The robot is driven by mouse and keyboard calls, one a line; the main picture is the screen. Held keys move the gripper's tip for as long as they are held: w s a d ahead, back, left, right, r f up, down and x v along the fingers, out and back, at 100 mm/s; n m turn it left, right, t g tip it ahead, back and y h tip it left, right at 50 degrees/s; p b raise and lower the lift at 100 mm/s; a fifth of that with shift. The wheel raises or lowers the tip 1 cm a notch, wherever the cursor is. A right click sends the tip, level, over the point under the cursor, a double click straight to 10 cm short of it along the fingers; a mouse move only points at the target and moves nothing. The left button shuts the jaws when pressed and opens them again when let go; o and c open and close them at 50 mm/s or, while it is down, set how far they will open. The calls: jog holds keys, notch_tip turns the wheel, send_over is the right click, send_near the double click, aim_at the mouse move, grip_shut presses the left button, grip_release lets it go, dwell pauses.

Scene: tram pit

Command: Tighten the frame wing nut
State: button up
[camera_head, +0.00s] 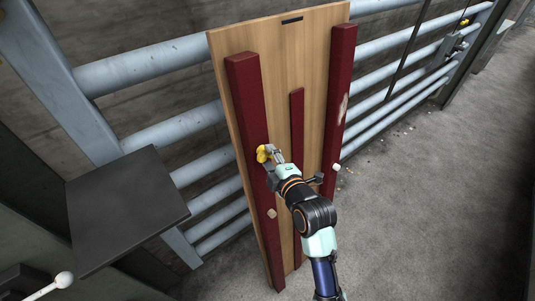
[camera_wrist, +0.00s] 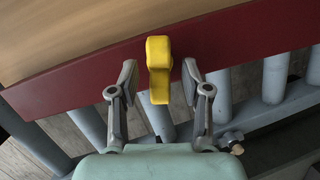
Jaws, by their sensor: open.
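A yellow wing nut (camera_wrist: 158,68) sits on a dark red vertical bar (camera_wrist: 70,88) of a wooden panel. In the wrist view it stands between the two fingers of my open gripper (camera_wrist: 158,82), with a visible gap on each side. In the head view the wing nut (camera_head: 263,153) shows at the left red bar (camera_head: 246,110), and my gripper (camera_head: 273,160) is right at it. The fingers partly cover it there. I cannot tell how deep the nut lies between the fingers.
The wooden panel (camera_head: 285,60) leans against blue-grey pipe rails (camera_head: 150,68). It carries two more red bars (camera_head: 341,80) and (camera_head: 297,130). A dark flat plate (camera_head: 125,205) stands at the left. A white-tipped lever (camera_head: 64,280) shows at lower left. The floor at right is mostly clear.

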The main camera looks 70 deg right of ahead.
jog(key=shift+x, duration=0.8)
grip_shut()
jog(key=shift+r+m+p, duration=0.1)
jog(key=shift+m+p, duration=0.2)
jog(key=shift+p, duration=0.05)
jog(key=shift+r+m+y+p, duration=0.1)
jog(key=shift+m+y+p, duration=0.3)
jog(key=shift+m+p, duration=0.75)
jog(key=m+y+p, duration=0.1)
jog(key=m+p, duration=0.1)
jog(key=m, duration=0.1)
jog(key=m+y+p, duration=0.1)
jog(key=m, duration=0.3)
jog(key=shift+p, duration=0.4)
jog(key=shift+m+y+p, duration=0.4)
jog(key=shift+m+y, duration=0.2)
jog(key=shift+m, duration=0.85)
